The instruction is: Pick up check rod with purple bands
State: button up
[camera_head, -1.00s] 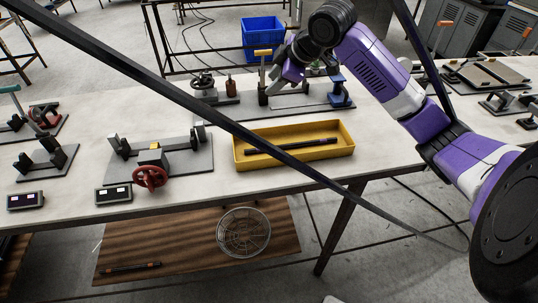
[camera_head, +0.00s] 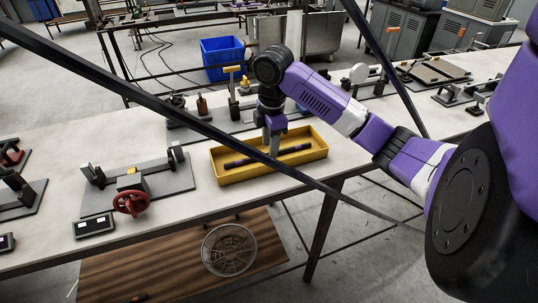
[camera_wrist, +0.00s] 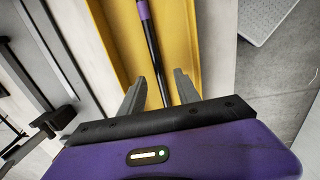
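The check rod with purple bands (camera_head: 238,162) is a thin black rod lying in the yellow tray (camera_head: 222,181) on the workbench. My gripper (camera_head: 274,152) points down over the middle of the rod and hides part of it. In the wrist view the rod (camera_wrist: 154,50) runs lengthwise between the two grey fingers of my gripper (camera_wrist: 159,92), with a purple band near its upper end. The fingers are open, with gaps to the rod on both sides. Whether the tips reach down to the rod's height I cannot tell.
The tray walls stand close around the rod. A fixture with a red handwheel (camera_head: 131,203) is to the left, and a fixture with a yellow-topped handle (camera_head: 232,84) is behind the tray. A wire basket (camera_head: 229,250) is on the wooden lower shelf. A dark diagonal bar crosses the head view.

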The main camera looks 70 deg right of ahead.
jog(key=shift+d+f, duration=0.15)
jog(key=shift+f, duration=0.95)
grip_shut()
jog(key=shift+r, duration=0.15)
